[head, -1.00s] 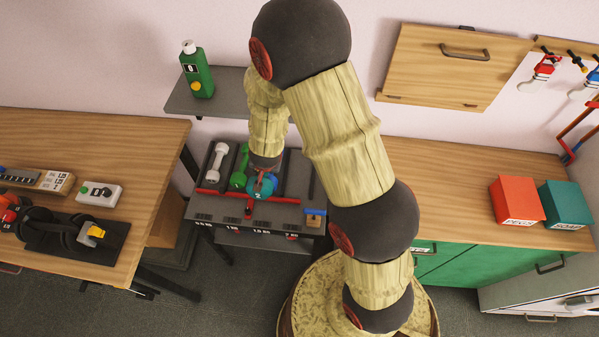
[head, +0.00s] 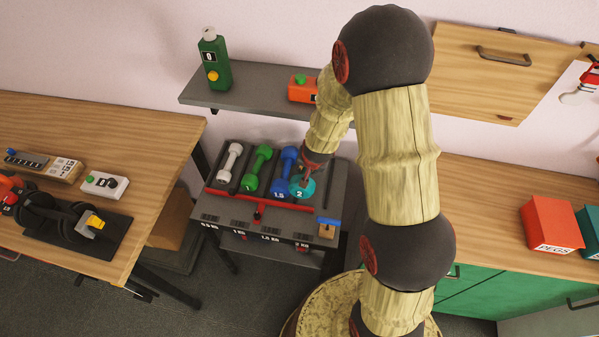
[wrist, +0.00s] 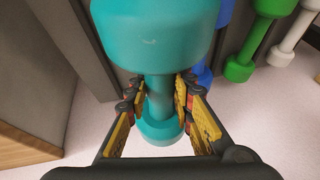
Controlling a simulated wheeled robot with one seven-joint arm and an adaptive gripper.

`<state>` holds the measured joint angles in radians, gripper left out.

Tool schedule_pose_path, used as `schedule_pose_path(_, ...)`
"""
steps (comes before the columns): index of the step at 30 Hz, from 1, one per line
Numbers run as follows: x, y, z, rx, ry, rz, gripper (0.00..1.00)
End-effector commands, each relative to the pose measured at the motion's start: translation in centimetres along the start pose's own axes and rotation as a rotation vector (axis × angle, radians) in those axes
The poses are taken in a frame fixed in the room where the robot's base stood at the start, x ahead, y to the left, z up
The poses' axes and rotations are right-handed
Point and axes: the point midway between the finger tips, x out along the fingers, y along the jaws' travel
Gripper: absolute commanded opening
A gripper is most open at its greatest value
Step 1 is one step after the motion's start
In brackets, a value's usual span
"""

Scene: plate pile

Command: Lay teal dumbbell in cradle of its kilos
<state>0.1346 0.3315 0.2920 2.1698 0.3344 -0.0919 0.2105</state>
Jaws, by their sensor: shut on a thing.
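My gripper (head: 311,172) is shut around the handle of the teal dumbbell (head: 301,188), whose end is marked 2. In the wrist view, the teal dumbbell (wrist: 150,35) lies between the yellow-padded fingers (wrist: 160,100), one on each side. The dark rack (head: 330,200) has front labels reading about 0.5, 1, 1.5 and 2 KG. The teal dumbbell is over the rack's right part, just right of the blue dumbbell (head: 284,170). I cannot tell whether it touches the rack. My arm hides part of the right-hand cradle.
White (head: 230,162) and green dumbbells (head: 257,168) lie left of the blue one. A red bar (head: 258,207) crosses the rack's front, and a blue-topped wooden piece (head: 327,228) is at its front right. A grey shelf (head: 250,98) with a green bottle (head: 213,58) hangs behind.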

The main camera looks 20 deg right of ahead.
Motion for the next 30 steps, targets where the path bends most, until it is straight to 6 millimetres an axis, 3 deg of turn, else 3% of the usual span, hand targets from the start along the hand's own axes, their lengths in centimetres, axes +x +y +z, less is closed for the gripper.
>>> schedule_pose_path(10, 2.9, 1.9, -1.0, 0.002, 0.012, -0.005, 0.00)
schedule_pose_path(30, 4.2, 3.0, -1.3, 0.001, 0.012, -0.005, 0.00)
